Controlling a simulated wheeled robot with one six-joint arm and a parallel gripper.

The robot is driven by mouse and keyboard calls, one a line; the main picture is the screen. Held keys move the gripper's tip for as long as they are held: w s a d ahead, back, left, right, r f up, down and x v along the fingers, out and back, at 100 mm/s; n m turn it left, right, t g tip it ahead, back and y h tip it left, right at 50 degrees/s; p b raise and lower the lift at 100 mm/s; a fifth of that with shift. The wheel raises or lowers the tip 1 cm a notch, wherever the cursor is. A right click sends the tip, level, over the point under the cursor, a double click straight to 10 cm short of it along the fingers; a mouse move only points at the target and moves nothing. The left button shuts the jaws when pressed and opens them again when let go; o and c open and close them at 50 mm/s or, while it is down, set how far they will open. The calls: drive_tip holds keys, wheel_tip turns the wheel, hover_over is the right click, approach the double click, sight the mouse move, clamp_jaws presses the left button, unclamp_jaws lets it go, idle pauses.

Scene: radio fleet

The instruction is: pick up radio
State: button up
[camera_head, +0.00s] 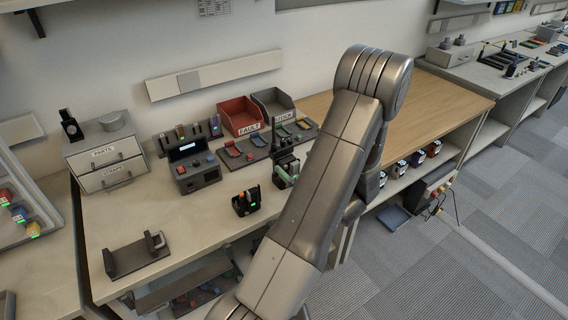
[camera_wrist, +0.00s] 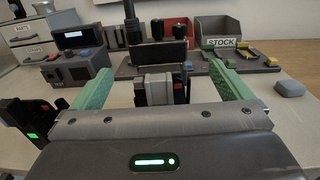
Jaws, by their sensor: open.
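A dark radio (camera_wrist: 160,52) with a tall black antenna stands upright on the bench in the wrist view, with a grey block below its dark upper part. It also shows in the head view (camera_head: 287,160), partly hidden by my arm and gripper. My gripper (camera_wrist: 161,76) is open, with one green finger on each side of the radio and visible gaps between. In the head view my gripper (camera_head: 285,177) is low over the bench, mostly behind my arm. Whether the fingers reach fully around the radio cannot be told.
A black holder (camera_head: 246,201) with a lit device stands left of the radio. Behind are a grey console (camera_head: 196,174), a red FAULT bin (camera_head: 240,116), a grey STOCK bin (camera_wrist: 222,43) and trays of small parts. A dark stand (camera_head: 136,257) sits front left. Bare bench lies between.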

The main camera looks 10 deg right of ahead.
drive_tip(key=p+x, duration=0.1)
drive_tip(key=x, duration=0.4)
drive_tip(key=shift+w+a+p, duration=0.15)
drive_tip(key=shift+a+p, duration=0.05)
drive_tip(key=shift+p, duration=0.2)
drive_tip(key=c, duration=1.3)
drive_tip(key=shift+r, duration=0.15)
drive_tip(key=shift+c, duration=0.2)
wheel_tip(320, 180, up, 17)
drive_tip(key=b, duration=0.1)
wheel_tip(320, 180, up, 6)
drive_tip(key=p, duration=0.4)
hover_over(284, 152)
drive_tip(key=s, duration=0.1)
drive_tip(key=shift+s+d+r, duration=0.15)
drive_tip(key=shift+d+r, duration=0.05)
drive_tip(key=shift+d, duration=0.15)
drive_tip(key=shift+f, duration=0.1)
